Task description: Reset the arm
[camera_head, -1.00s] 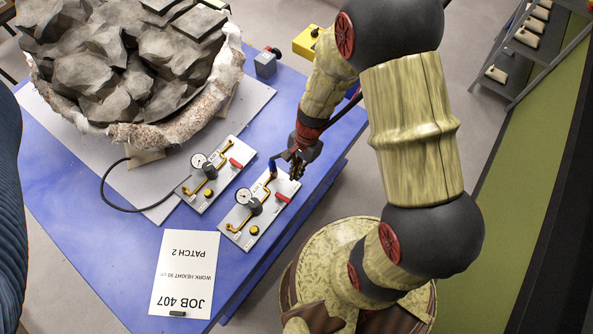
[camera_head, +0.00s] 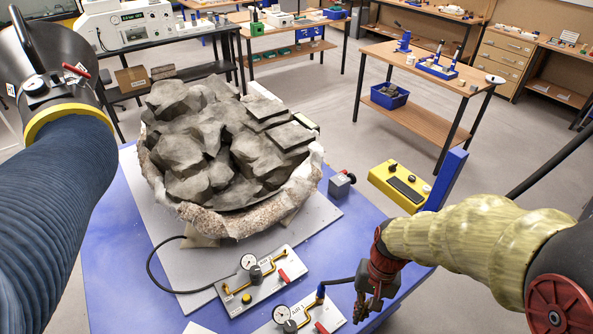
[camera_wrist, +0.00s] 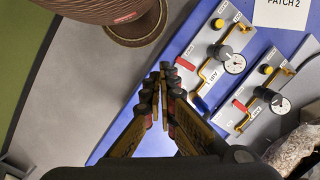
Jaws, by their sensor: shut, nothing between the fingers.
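My gripper (camera_head: 367,308) hangs over the right edge of the blue table (camera_head: 110,268) in the head view, beside the nearer valve panel (camera_head: 338,314). In the wrist view its fingers (camera_wrist: 161,88) are together, with nothing between them. The nearer panel has a gauge, yellow pipework, a red lever and a blue-ended hose; the frame cuts off its lower part. The other valve panel (camera_head: 262,290) lies farther left with a similar gauge and red lever. Both panels show in the wrist view to the right of the fingers, apart from them.
A large grey rock in a plaster jacket (camera_head: 240,222) fills the table's middle. A yellow control box (camera_head: 398,186) and a small grey box (camera_head: 341,184) are behind my gripper. A thick blue duct (camera_head: 55,215) stands at left.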

